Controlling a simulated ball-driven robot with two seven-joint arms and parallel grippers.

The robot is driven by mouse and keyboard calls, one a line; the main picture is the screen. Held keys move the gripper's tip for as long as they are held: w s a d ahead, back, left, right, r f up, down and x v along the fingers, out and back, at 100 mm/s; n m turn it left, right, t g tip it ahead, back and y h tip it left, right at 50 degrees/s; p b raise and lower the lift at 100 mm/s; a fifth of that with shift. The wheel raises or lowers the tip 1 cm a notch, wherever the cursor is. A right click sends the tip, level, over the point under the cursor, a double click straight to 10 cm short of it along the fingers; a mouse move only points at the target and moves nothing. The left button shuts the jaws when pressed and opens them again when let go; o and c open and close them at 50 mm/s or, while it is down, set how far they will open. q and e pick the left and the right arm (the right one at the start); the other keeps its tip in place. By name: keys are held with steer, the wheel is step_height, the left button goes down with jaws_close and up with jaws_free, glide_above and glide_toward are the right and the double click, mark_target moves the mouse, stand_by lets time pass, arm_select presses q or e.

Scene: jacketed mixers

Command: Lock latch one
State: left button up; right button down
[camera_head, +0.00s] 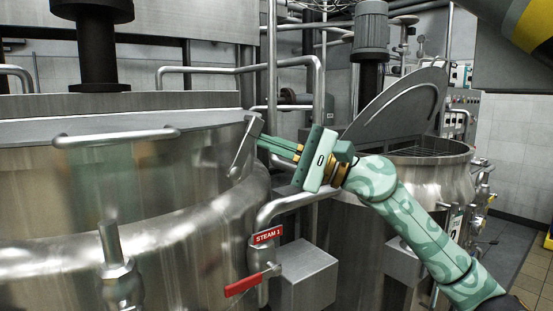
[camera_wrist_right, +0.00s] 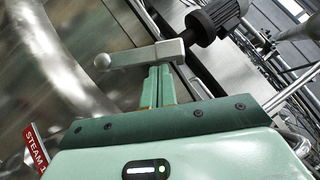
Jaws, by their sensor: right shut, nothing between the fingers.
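The latch (camera_head: 243,148) is a grey metal lever on the right side of the large left mixer (camera_head: 140,180), near its lid rim. In the head view it slants from its upper pivot block down to the left. It also shows in the right wrist view (camera_wrist_right: 138,55), with a rounded knob at its left end. My right gripper (camera_head: 262,142) is shut and empty, its fingertips close beside the lever; in the right wrist view (camera_wrist_right: 158,75) they end at the lever near its block. I cannot tell whether they touch. My left gripper is not in view.
A red-handled steam valve (camera_head: 250,284) with a red "STEAM 1" tag (camera_head: 267,235) sits below my right gripper. A grey box (camera_head: 303,275) is beside it. A second mixer (camera_head: 355,225) with a raised lid (camera_head: 395,105) stands behind my right arm. Bent pipes rise nearby.

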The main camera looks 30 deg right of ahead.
mark_target(252, 131)
steer(key=shift+s+a+r+n+g+p, duration=0.1)
steer(key=shift+a+r+n+g+p, duration=0.15)
steer(key=shift+r+n+g, duration=0.15)
steer(key=shift+a+r+n+g+p, duration=0.2)
steer(key=shift+r+n+g, duration=0.1)
steer(key=shift+r+n, duration=0.15)
steer(key=shift+a+r+n+g+h+p, duration=0.4)
steer(key=shift+n+h+p, duration=0.1)
steer(key=shift+n+p, duration=0.2)
steer(key=shift+s+a+r+n+g+h+p, duration=0.1)
steer(key=shift+a+r+n+g+h+p, duration=0.2)
steer(key=shift+n+p, duration=0.2)
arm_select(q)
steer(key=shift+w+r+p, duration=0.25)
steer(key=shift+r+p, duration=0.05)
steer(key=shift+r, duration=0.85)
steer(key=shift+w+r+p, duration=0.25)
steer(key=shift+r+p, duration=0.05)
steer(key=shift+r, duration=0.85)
arm_select(e)
steer(key=shift+a+n+g+h, duration=0.3)
steer(key=shift+a+n+h, duration=0.05)
steer(key=shift+h, duration=0.05)
steer(key=shift+f, duration=0.2)
